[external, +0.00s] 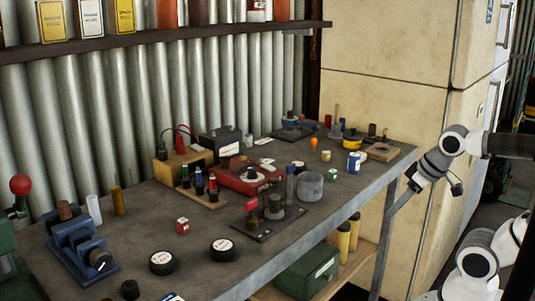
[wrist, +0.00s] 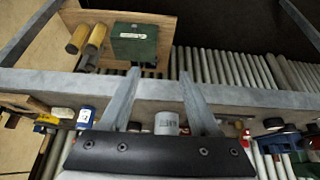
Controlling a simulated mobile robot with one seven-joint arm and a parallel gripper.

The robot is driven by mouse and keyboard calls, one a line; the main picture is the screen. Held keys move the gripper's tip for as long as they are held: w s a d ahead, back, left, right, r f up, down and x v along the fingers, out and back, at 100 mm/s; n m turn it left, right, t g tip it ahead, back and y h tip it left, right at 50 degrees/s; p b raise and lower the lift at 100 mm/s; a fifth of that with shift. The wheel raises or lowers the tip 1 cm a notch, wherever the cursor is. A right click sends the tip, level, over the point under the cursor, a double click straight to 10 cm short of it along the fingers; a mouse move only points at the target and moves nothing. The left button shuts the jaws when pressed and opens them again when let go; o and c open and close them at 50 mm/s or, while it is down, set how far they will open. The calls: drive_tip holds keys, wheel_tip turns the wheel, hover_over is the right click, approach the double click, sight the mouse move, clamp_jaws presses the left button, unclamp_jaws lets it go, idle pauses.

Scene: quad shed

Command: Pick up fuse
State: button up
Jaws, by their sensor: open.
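I cannot tell which item is the fuse. Several small cylinders stand on the grey workbench (external: 140,235), among them a red-and-white one (external: 183,226), a green-and-white one (external: 332,175) and a cream one (external: 326,156). My gripper (external: 411,184) hangs off the bench's right end in the external view, holding nothing. In the wrist view my gripper (wrist: 160,78) has its two fingers spread apart, with nothing between the tips. A grey cylinder (wrist: 166,123) shows beyond the fingers, partly hidden by the gripper body.
A blue-and-white can (external: 354,163) stands near the bench's right end. A red device (external: 248,175) and a blue vise-like tool (external: 80,245) crowd the bench. A green box (external: 308,275) and yellow cylinders (external: 343,240) sit on the lower shelf. A tall cream cabinet (external: 375,120) stands behind.

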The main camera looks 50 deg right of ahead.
drive_tip(key=w+d+r+m+g+p, duration=0.1)
drive_tip(key=w+d+r+m+p, duration=0.25)
drive_tip(key=w+r+p, duration=0.4)
drive_tip(key=w+d+r+m+g+p, duration=0.1)
drive_tip(key=w+d+r+m+p, duration=0.3)
drive_tip(key=w+r, duration=0.55)
drive_tip(key=m+g+p, duration=0.4)
drive_tip(key=m+p, duration=0.8)
drive_tip(key=p, duration=0.1)
hover_over(326, 151)
drive_tip(key=f, duration=0.2)
drive_tip(key=shift+n, duration=0.25)
wheel_tip(326, 151, down, 16)
drive_tip(key=shift+s+a+f+b, duration=0.15)
drive_tip(key=shift+f+b, duration=0.1)
drive_tip(key=shift+b, duration=0.25)
clamp_jaws()
